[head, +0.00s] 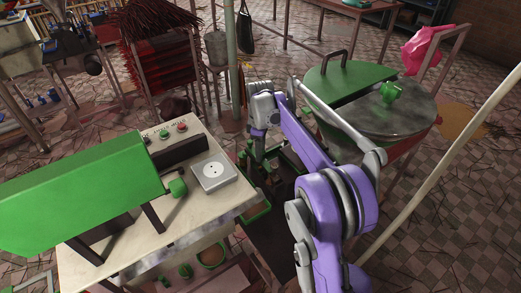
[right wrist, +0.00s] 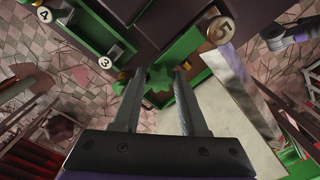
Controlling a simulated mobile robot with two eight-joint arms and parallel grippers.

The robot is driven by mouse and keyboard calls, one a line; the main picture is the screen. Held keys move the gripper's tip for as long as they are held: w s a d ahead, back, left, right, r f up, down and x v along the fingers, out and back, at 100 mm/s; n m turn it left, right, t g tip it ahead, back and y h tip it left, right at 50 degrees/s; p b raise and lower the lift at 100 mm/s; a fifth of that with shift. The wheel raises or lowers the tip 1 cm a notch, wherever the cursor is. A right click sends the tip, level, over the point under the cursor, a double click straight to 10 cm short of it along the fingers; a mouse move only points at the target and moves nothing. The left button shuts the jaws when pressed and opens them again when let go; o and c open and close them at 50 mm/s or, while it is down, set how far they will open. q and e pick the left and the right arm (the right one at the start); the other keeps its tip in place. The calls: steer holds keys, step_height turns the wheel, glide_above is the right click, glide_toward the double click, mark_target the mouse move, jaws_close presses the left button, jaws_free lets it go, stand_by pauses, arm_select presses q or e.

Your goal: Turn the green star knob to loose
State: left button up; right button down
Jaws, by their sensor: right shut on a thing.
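The green star knob (right wrist: 157,92) shows in the right wrist view, with its lobed edge between the two fingers of my right gripper (right wrist: 159,76). The fingers are shut on it, one on each side. In the head view my right gripper (head: 262,168) reaches down beside the right end of the table, and my purple arm partly covers that area. The knob cannot be told apart there. How far the knob is turned cannot be told. My left gripper is not in view.
In the head view a cream table (head: 140,240) carries a green machine (head: 80,195). A lidded drum (head: 390,118) stands right of my arm.

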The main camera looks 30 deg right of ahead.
steer(key=shift+w, duration=0.1)
stand_by(0.4)
steer(key=shift+c, duration=2.2)
jaws_free()
step_height(320, 180, up, 11)
steer(key=shift+p, duration=0.45)
